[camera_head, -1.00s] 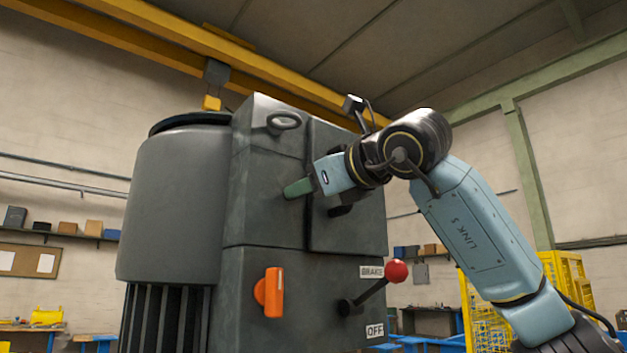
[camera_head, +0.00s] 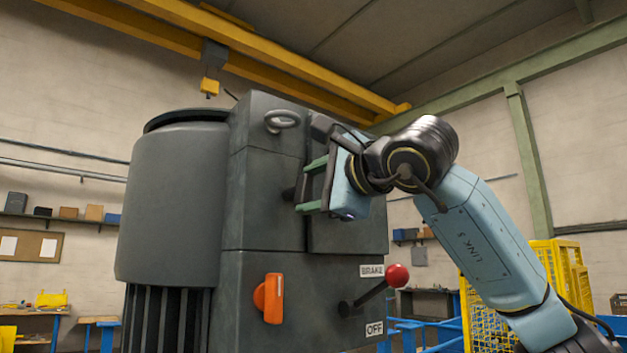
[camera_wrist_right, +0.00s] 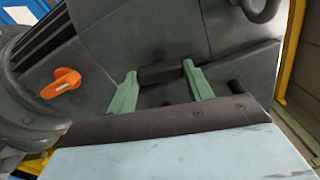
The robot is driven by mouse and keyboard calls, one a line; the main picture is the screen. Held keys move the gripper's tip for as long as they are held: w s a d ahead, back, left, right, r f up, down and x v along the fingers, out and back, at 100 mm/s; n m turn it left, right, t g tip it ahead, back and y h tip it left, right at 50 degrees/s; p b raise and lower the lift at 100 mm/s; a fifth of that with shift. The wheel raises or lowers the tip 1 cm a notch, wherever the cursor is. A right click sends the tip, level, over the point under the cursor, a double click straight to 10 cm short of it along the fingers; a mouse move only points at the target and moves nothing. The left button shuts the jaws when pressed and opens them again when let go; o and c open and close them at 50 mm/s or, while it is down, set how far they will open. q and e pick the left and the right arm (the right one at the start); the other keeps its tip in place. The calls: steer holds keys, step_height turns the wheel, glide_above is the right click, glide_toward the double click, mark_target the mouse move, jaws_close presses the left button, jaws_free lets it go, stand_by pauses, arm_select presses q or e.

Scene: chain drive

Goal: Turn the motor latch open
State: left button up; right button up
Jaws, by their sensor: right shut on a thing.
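The motor housing (camera_head: 262,220) is a tall dark grey box beside a grey cylinder. My right gripper (camera_head: 311,187) is at its upper front, with its green fingers one above the other. In the right wrist view, the gripper (camera_wrist_right: 163,84) is shut on a dark bar-shaped latch handle (camera_wrist_right: 161,74), one finger at each end. My left gripper is not in view.
An orange rotary handle (camera_head: 271,298) and a red-knobbed lever (camera_head: 397,276) between BRAKE and OFF labels are lower on the housing. A metal ring (camera_head: 282,121) sits above the gripper. A yellow mesh fence (camera_head: 560,275) stands at the right.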

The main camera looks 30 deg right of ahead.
steer(key=shift+n+p, duration=0.4)
steer(key=shift+n, duration=0.7)
steer(key=o, duration=1)
steer(key=s+b, duration=0.1)
steer(key=s, duration=0.3)
steer(key=s+b, duration=0.1)
steer(key=s, duration=0.4)
steer(key=s+d, duration=0.1)
steer(key=s, duration=0.3)
steer(key=shift+s+b, duration=0.2)
steer(key=shift+b, duration=0.2)
steer(key=shift+w, duration=0.1)
